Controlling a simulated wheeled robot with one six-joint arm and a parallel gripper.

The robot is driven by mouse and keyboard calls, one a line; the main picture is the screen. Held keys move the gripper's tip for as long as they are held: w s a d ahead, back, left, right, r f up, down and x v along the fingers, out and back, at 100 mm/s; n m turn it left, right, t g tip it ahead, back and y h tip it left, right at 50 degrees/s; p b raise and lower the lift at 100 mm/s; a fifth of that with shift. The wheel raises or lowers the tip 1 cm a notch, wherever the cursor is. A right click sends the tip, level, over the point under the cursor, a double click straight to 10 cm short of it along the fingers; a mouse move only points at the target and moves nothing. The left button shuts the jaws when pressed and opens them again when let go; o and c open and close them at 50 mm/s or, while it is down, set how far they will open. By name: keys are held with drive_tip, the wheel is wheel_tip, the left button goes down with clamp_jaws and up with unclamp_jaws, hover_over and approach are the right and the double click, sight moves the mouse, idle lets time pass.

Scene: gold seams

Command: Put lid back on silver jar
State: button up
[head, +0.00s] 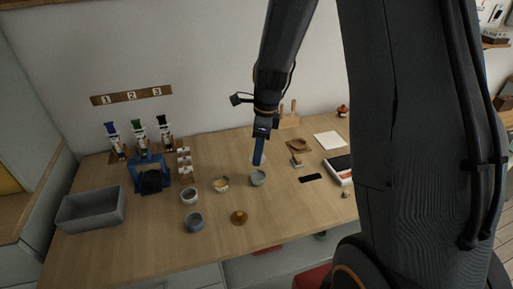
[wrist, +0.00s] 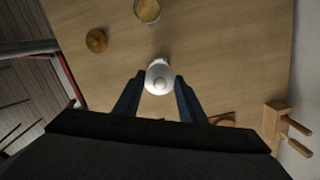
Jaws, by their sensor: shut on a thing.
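My gripper (head: 259,160) points down over the middle of the table. In the wrist view my gripper (wrist: 160,80) has its two blue fingers on either side of a pale round silver lid (wrist: 158,73) and is shut on it. A small grey-silver jar (head: 258,179) stands upright on the table just below the fingers in the head view. In the wrist view the lid hides most of what is beneath it. I cannot tell whether the lid touches the jar rim.
A brown round lid (head: 239,217) lies in front. A bowl with yellowish content (head: 221,185) and two small cups (head: 190,196) (head: 194,222) stand to the left. A grey bin (head: 92,209) is at far left. A wooden peg stand (wrist: 275,125) is behind.

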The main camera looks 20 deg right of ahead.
drive_tip(key=shift+f+b, duration=1.95)
drive_tip(key=shift+f, duration=0.05)
drive_tip(key=shift+f+b, duration=0.35)
drive_tip(key=shift+f, duration=0.75)
drive_tip(key=shift+p, duration=0.75)
drive_tip(key=shift+f+p, duration=0.15)
drive_tip(key=shift+p, duration=0.45)
idle(0.6)
drive_tip(key=o, duration=1.6)
drive_tip(key=shift+c, duration=0.2)
drive_tip(key=shift+r+p, duration=3.35)
drive_tip(key=shift+r, duration=0.2)
